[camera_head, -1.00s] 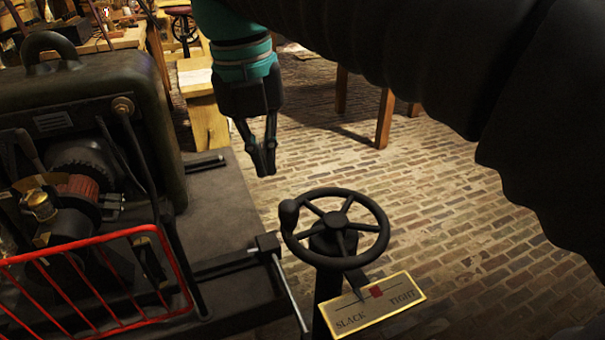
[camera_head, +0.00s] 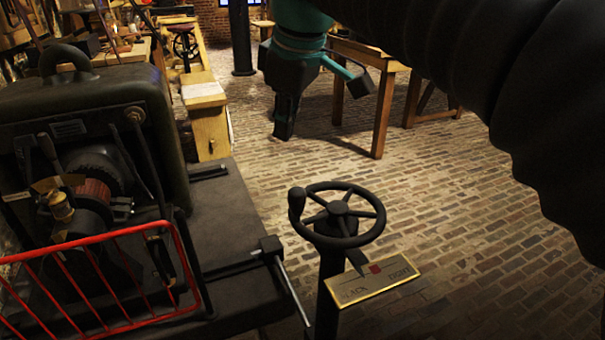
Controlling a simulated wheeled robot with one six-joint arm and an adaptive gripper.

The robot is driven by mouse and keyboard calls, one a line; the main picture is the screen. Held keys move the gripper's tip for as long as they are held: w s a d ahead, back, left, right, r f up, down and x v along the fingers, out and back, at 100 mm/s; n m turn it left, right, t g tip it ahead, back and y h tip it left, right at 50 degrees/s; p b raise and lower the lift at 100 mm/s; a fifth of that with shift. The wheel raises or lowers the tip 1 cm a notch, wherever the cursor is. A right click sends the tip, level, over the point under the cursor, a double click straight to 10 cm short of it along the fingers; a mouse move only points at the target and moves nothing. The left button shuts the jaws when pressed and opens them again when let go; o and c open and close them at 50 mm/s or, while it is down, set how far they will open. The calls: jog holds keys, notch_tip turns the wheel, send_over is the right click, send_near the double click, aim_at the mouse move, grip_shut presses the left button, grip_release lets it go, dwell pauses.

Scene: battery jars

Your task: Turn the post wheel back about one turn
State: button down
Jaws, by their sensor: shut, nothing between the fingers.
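The black post wheel (camera_head: 343,231) stands on its dark post at the lower middle of the head view. Its upright handle knob (camera_head: 296,204) is at the rim's left side. Below the wheel is a brass plate (camera_head: 350,291) marked SLACK and TIGHT, its lettering partly blurred, with a red marker (camera_head: 375,268) right of the middle. My gripper (camera_head: 283,131) hangs above and beyond the wheel, up and left of it in the picture. It is shut and empty, pointing down, and does not touch the wheel.
A dark machine (camera_head: 100,140) with a red guard rail (camera_head: 100,240) fills the left side, on a dark bench top (camera_head: 225,245). A metal rod (camera_head: 288,285) runs just left of the post. Wooden table legs (camera_head: 383,115) stand behind. Brick floor to the right is clear.

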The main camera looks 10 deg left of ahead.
jog(key=shift+d+f+m+t+b, duration=0.1)
jog(key=shift+f+m+b, duration=0.1)
jog(key=shift+f+m, duration=1.1)
jog(key=shift+d+f+m+t+b, duration=0.15)
jog(key=shift+f+m, duration=0.55)
jog(key=shift+f, duration=1.2)
jog(key=shift+a+f+m+t+b, duration=0.1)
jog(key=shift+f+m+b, duration=0.15)
jog(key=shift+f+m, duration=1.05)
jog(key=shift+f+n, duration=0.3)
